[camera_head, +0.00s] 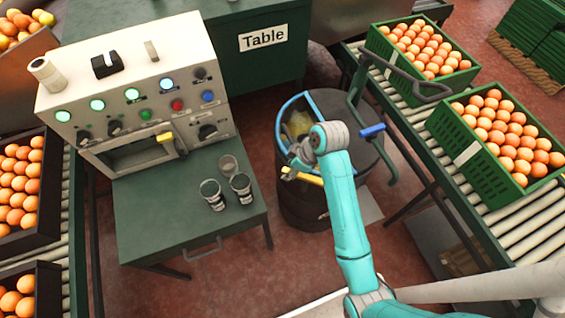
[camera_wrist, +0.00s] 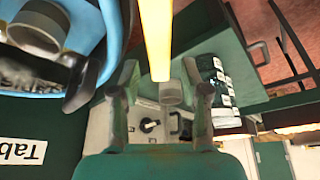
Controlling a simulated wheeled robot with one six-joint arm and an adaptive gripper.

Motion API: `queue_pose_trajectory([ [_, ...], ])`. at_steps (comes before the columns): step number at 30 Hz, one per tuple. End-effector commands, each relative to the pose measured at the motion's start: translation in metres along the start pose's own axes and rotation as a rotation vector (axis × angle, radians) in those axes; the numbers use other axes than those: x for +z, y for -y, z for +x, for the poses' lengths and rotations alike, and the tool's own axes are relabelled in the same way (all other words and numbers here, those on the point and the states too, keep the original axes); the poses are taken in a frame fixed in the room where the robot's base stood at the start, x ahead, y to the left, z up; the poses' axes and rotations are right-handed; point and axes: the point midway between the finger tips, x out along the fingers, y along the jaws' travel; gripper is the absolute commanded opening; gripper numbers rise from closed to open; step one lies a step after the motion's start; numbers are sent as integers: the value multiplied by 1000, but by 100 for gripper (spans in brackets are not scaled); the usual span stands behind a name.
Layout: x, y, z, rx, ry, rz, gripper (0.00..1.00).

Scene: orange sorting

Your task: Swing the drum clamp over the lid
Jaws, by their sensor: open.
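The dark drum (camera_head: 300,205) stands right of the green table in the head view. Its round top has a blue-rimmed open segment (camera_head: 291,103) at the left and a dark lid part (camera_head: 345,108) at the right. A yellow bar (camera_head: 302,177), which looks like the clamp's handle, sticks out at the drum's front left. My gripper (camera_wrist: 160,75) is open in the wrist view, with the yellow bar (camera_wrist: 157,35) reaching between its fingers; I cannot tell whether they touch it. In the head view my wrist hides part of the drum top and the fingers.
A dark green bent bar with a blue grip (camera_head: 372,130) rises at the drum's right. Roller conveyors with green orange crates (camera_head: 470,150) stand further right. Several cups (camera_head: 241,187) stand on the green table (camera_head: 150,215) at left, below a control panel (camera_head: 130,75).

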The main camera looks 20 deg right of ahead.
Motion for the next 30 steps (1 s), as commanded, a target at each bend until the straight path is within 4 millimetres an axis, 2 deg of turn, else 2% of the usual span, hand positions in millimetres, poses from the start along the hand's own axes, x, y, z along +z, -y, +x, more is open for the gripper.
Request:
queue_pose_trajectory([
  [10,3,1,2,1,0,0,46],
  [15,3,1,2,1,-1,0,3],
  [16,3,1,2,1,0,0,0],
  [25,2,0,3,-1,0,-4,0],
  [30,-6,-9,6,-10,0,-28,0],
])
